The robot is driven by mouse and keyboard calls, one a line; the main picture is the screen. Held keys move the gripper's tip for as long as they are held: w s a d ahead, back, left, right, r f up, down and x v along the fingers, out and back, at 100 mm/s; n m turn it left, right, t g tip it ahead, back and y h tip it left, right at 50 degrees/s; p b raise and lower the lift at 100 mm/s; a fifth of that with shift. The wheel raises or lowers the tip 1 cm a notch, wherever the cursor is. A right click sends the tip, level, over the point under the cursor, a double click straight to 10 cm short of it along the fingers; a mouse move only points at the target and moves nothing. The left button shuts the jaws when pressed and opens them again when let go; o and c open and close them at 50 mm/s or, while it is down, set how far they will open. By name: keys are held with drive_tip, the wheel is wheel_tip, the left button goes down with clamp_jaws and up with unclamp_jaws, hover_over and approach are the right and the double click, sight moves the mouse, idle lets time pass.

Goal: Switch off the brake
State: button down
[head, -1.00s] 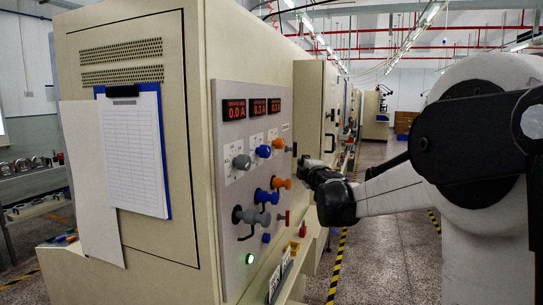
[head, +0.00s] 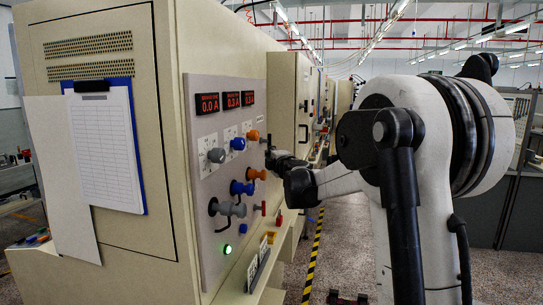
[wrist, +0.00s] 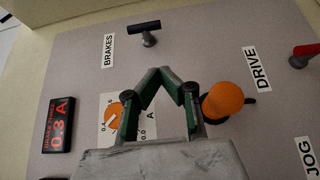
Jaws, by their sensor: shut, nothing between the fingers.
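In the wrist view, the brake switch (wrist: 144,27) is a black T-shaped handle beside the label BRAKES (wrist: 108,50). Its crossbar lies nearly level across the picture. My gripper (wrist: 160,72) is shut and empty, its green-padded fingers meeting at the tips. The tips are below the handle in the picture and apart from it. In the head view, the black handle (head: 267,141) shows small at the right side of the control panel (head: 200,98), and my gripper (head: 271,154) is close by it, partly hiding that area.
Near the fingers are an orange ball handle (wrist: 222,100) and an orange dial (wrist: 115,117). A red handle (wrist: 305,50) is by the DRIVE label (wrist: 256,68). A red display (wrist: 58,125) reads 0.3 A. A clipboard (head: 108,145) hangs on the cabinet's side.

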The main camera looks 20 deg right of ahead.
sight(269, 141)
drive_tip(key=w+d+p, duration=0.1)
drive_tip(key=w+d, duration=0.3)
drive_tip(key=w, duration=0.5)
drive_tip(key=shift+p, duration=0.4)
drive_tip(key=shift+w+d+f+b, duration=0.25)
drive_tip(key=shift+f+b, duration=0.2)
drive_tip(key=shift+b, duration=0.6)
drive_tip(key=w+d+b, duration=0.1)
drive_tip(key=w+d+f+b, duration=0.1)
drive_tip(key=b, duration=0.1)
drive_tip(key=shift+w, duration=0.15)
idle(0.9)
idle(1.3)
